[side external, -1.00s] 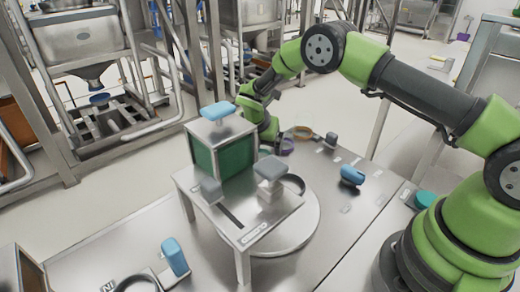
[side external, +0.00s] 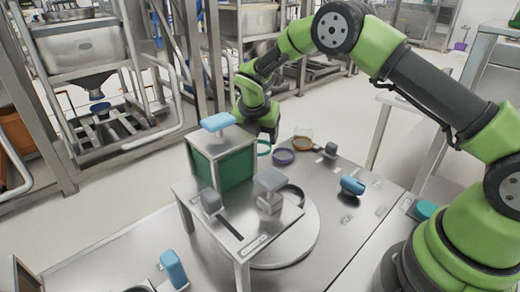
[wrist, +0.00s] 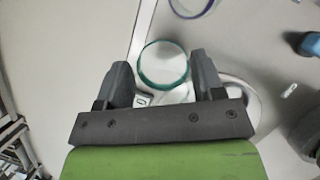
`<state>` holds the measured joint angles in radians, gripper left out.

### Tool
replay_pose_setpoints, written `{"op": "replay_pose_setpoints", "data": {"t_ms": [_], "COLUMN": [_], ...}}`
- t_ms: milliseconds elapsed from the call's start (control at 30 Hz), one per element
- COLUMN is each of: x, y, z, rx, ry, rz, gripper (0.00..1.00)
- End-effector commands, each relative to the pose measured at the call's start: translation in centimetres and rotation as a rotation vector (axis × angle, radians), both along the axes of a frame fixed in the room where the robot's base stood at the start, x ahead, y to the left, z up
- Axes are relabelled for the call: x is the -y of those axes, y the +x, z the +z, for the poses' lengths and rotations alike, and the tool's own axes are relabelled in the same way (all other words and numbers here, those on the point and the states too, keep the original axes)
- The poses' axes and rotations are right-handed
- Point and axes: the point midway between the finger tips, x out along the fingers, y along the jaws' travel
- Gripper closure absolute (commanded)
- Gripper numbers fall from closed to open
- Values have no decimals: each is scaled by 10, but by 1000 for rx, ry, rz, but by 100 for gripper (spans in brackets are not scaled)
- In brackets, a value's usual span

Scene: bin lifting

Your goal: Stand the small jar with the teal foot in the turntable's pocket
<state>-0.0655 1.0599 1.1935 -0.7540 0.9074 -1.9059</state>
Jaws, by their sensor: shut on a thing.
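The small clear jar with the teal foot (wrist: 165,66) is between the two fingers of my gripper (wrist: 160,63) in the wrist view, and they are shut on it. In the side view its teal ring (side external: 264,147) shows just below my gripper (side external: 266,130), beyond the green-sided box. The jar appears held above the table; its exact tilt is hard to tell. The turntable (side external: 300,242) is a pale round disc, partly hidden under a raised metal stand. A dark ring (side external: 292,195) shows at its far side; I cannot tell whether it is the pocket.
A purple-ringed jar (side external: 283,157) and an amber-ringed jar (side external: 302,141) stand on the table near my gripper. A blue-handled thing (side external: 352,186) lies to the right.

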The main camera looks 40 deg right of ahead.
Motion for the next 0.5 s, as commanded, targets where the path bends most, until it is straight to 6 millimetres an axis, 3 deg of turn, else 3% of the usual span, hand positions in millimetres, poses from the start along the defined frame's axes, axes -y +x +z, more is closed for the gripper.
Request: {"op": "replay_pose_setpoints", "data": {"t_ms": [100,267,500], "x": [0,-4,-21], "y": [0,-8,-56], "z": [22,35,29], "rx": [4,-2,-6], "ry": [1,0,-3], "rz": [-2,-58,-436], "gripper": [64,64,64]}}
